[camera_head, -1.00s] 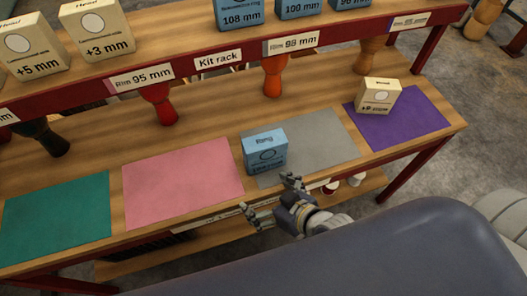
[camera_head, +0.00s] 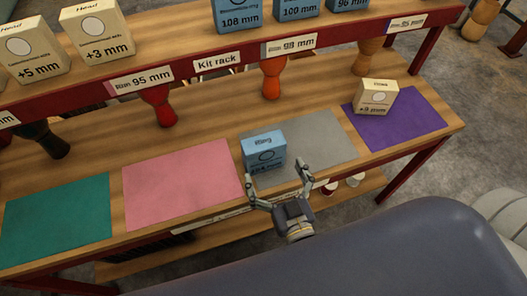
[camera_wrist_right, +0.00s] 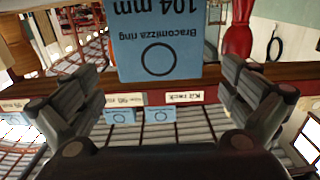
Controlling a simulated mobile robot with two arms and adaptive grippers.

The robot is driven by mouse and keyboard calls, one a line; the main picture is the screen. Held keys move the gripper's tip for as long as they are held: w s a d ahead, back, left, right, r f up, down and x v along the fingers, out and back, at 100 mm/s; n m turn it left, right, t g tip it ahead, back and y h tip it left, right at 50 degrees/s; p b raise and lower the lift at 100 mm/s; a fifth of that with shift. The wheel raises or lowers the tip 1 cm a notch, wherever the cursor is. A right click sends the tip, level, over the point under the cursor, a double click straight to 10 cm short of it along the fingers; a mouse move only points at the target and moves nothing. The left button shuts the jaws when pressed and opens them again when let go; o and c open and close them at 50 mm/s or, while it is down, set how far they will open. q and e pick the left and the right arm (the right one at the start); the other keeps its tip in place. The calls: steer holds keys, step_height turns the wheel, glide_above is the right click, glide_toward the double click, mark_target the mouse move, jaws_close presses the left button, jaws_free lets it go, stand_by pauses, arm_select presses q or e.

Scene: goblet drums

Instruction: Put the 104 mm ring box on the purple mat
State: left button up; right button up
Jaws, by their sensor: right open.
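The blue 104 mm ring box (camera_head: 264,150) stands upright at the left edge of the grey mat (camera_head: 315,137). In the right wrist view the box (camera_wrist_right: 155,45) shows upside down, its "104 mm" label readable, centred between and beyond my fingers. My right gripper (camera_head: 279,176) is open and empty at the table's front edge, its fingers pointing at the box. It also shows in the wrist view (camera_wrist_right: 160,88). The purple mat (camera_head: 425,117) lies at the right end of the table. My left gripper is not in view.
A cream head box (camera_head: 376,97) stands on the purple mat near its left edge; the mat's right part is bare. Pink (camera_head: 182,184) and teal (camera_head: 57,218) mats lie empty to the left. The kit rack shelf (camera_head: 217,60) with boxes overhangs the back, with goblet drums beneath.

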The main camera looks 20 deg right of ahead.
mark_target(267, 154)
steer(key=w, duration=0.2)
steer(key=shift+w, duration=0.4)
steer(key=shift+w+p, duration=0.75)
steer(key=shift+w, duration=1.85)
steer(key=shift+c, duration=0.2)
steer(key=shift+r, duration=0.1)
steer(key=c, duration=0.9)
steer(key=shift+c, duration=0.2)
